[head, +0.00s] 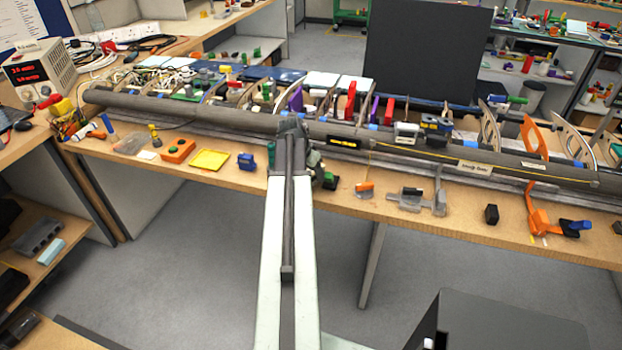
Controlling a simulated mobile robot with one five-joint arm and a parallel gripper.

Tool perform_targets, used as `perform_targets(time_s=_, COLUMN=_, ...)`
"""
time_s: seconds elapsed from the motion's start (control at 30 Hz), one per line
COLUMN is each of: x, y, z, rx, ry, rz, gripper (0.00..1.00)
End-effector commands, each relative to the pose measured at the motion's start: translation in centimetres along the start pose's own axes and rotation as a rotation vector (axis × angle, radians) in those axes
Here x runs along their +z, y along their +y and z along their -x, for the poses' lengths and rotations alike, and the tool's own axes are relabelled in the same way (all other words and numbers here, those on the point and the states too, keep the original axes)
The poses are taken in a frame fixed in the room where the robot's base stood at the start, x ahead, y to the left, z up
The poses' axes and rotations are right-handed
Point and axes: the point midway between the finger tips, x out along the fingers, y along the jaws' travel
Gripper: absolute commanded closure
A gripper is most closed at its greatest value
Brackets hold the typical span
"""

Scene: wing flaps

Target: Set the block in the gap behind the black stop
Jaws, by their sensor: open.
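My arm reaches from the bottom centre up to the long workbench. My gripper (312,158) is at its far end, over the bench's front part beside the long grey spar (220,119). Its fingers are small and partly hidden by the arm. A small black block (491,214) stands alone near the bench's front edge, right of my gripper. Small dark and green parts (328,181) lie just right of my gripper, partly hidden. A blue block (246,161) stands left of the arm. I cannot tell which piece is the task's block, stop or gap.
A yellow tray (209,159) and an orange box (178,150) lie left of the arm. A grey bracket (412,198) and an orange clamp (541,216) are to the right. A large black panel (425,52) stands behind. Bare bench shows around the black block.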

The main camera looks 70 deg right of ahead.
Motion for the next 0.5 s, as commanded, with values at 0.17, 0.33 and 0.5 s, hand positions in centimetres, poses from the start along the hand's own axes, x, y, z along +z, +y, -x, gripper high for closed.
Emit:
perform_targets(time_s=0.17, x=0.12, y=-0.02, z=-0.25, rx=0.0, ry=0.0, rz=0.0, gripper=0.35)
perform_targets(time_s=0.33, x=0.11, y=-0.02, z=-0.21, rx=0.0, ry=0.0, rz=0.0, gripper=0.35)
perform_targets(time_s=0.5, x=0.12, y=-0.03, z=-0.21, rx=0.0, ry=0.0, rz=0.001, gripper=0.68)
